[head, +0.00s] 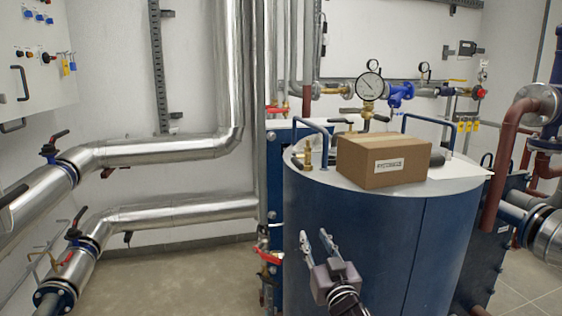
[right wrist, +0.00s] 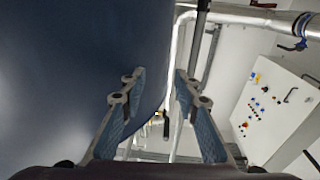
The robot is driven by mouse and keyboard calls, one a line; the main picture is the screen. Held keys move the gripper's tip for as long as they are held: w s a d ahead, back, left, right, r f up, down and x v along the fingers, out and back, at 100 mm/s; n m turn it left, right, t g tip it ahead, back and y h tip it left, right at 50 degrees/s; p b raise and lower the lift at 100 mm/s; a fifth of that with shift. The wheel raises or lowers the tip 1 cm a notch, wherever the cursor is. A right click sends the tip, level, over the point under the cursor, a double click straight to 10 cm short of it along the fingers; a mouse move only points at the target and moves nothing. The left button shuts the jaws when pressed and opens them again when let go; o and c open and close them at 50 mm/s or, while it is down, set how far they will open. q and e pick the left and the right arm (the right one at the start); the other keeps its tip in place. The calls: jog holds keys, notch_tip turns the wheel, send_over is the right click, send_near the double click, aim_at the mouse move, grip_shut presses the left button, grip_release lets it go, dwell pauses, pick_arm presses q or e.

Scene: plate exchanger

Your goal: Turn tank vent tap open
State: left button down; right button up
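The blue tank (head: 350,235) with a pale top stands right of centre in the head view. A small brass tap (head: 308,152) stands upright near the left rim of its top, beside a blue rail. A dark part lies at its foot; I cannot tell its lever position. My right gripper (head: 315,240) is in front of the tank's side, below the top and the tap, its two fingers apart and empty. In the right wrist view the open fingers (right wrist: 158,85) point past the tank's blue side (right wrist: 70,70). My left gripper is not in view.
A cardboard box (head: 384,160) sits on the tank top, right of the tap. Blue rails (head: 312,122) rise from the top, and a pressure gauge (head: 370,86) stands behind the box. Silver pipes (head: 165,150) run at the left. The floor (head: 190,280) left of the tank is clear.

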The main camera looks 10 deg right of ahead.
aim_at(298, 160)
jog(key=r+t, duration=0.1)
jog(key=r, duration=0.4)
jog(key=w+a+r+t+y, duration=0.1)
jog(key=r, duration=0.4)
jog(key=a+r+n+t, duration=0.1)
jog(key=r, duration=0.4)
jog(key=shift+w+r+t+y, duration=0.15)
jog(key=shift+w+t+y, duration=0.15)
jog(key=shift+w+y, duration=0.1)
jog(key=shift+p+x, duration=0.7)
jog(key=shift+x, duration=3.1)
grip_shut()
